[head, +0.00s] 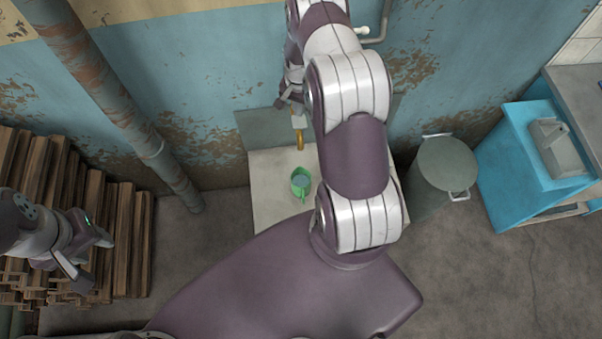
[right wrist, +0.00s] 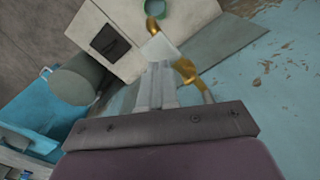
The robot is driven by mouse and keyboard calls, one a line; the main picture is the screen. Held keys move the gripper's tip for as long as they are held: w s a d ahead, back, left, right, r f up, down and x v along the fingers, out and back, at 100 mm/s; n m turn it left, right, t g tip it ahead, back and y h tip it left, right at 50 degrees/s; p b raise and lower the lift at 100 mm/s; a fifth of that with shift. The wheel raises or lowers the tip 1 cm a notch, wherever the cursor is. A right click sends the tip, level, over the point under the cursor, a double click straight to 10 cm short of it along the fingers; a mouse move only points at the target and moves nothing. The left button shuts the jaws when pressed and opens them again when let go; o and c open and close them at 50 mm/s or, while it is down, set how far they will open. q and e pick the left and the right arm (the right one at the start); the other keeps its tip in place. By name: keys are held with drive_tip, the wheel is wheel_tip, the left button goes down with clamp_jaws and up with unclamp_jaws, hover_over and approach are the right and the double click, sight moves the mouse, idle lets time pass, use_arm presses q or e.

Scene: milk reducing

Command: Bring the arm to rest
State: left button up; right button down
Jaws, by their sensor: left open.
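My right arm reaches up the middle of the head view to the wall, its gripper (head: 293,92) partly hidden by its own links. In the right wrist view the two grey fingers of my right gripper (right wrist: 160,68) lie close together, with nothing clearly between them. They point at a white block with gold parts, like a tap (right wrist: 187,70); contact cannot be told. Its gold spout (head: 299,139) shows in the head view. My left gripper (head: 92,257) is open and empty at the far left, in front of the stacked wood.
A green cup (head: 302,190) with pale blue contents stands on a white counter (head: 269,205). Stacked wooden boards (head: 135,225) and a rusty pipe (head: 115,92) are at left. A grey-green bin (head: 445,165) and blue cabinet (head: 505,165) stand at right.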

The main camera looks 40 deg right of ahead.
wheel_tip(320, 180, up, 2)
drive_tip(key=shift+r, duration=0.25)
drive_tip(key=shift+s+f, duration=0.1)
drive_tip(key=shift+f, duration=0.05)
use_arm(q)
drive_tip(key=shift+s+r, duration=0.1)
drive_tip(key=shift+r, duration=0.65)
use_arm(e)
drive_tip(key=shift+f, duration=0.1)
